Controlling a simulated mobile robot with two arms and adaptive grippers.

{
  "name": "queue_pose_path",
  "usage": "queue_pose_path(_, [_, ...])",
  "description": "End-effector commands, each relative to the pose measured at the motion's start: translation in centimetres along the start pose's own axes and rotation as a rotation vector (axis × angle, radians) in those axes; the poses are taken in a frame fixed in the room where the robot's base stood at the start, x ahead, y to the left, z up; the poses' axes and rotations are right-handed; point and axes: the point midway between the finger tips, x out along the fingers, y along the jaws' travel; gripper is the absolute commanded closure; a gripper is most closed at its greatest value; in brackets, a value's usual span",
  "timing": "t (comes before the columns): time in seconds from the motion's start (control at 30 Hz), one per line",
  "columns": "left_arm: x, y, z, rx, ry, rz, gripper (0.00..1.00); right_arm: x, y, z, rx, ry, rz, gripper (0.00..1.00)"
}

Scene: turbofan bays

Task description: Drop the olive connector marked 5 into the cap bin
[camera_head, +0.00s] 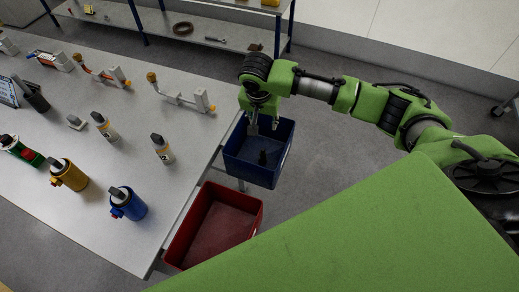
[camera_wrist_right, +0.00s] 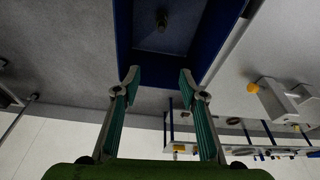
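My right gripper (camera_head: 264,124) is over the far part of a blue bin (camera_head: 249,173). In the right wrist view its two fingers (camera_wrist_right: 160,78) are apart with nothing between them. The blue bin (camera_wrist_right: 124,38) lies beyond the fingertips there. A small dark piece (camera_head: 262,158) lies inside the blue bin and also shows in the right wrist view (camera_wrist_right: 161,21). Its colour looks dark, and no mark can be read on it, so I cannot tell if it is the olive connector. No label on the bin is legible. My left gripper is not in view.
A red bin (camera_head: 214,225) stands nearer, beside the table (camera_head: 95,225). On the table are a blue bottle (camera_head: 129,204), a yellow bottle (camera_head: 69,174), a white bottle (camera_head: 163,150) and other parts. A shelf (camera_head: 215,25) stands behind.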

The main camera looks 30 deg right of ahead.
Motion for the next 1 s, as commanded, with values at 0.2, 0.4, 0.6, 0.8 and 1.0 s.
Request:
queue_pose_path(0.2, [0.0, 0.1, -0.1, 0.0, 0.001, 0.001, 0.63, -4.6, -0.1, 0.0, -0.001, 0.001, -0.003, 0.61])
queue_pose_path(0.4, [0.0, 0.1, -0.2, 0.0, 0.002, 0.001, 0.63, -7.0, -0.1, 0.0, -0.001, 0.001, -0.002, 0.61])
queue_pose_path(0.6, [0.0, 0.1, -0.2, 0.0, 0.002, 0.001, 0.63, -7.5, 0.0, 0.0, 0.0, 0.0, 0.0, 0.61])
queue_pose_path(0.8, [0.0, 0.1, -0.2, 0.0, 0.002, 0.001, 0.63, -7.4, 0.0, 0.0, 0.0, 0.0, 0.0, 0.61])
queue_pose_path(1.0, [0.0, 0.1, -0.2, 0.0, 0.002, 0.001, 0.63, -7.3, -0.1, 0.3, -0.01, -0.002, -0.003, 0.61])
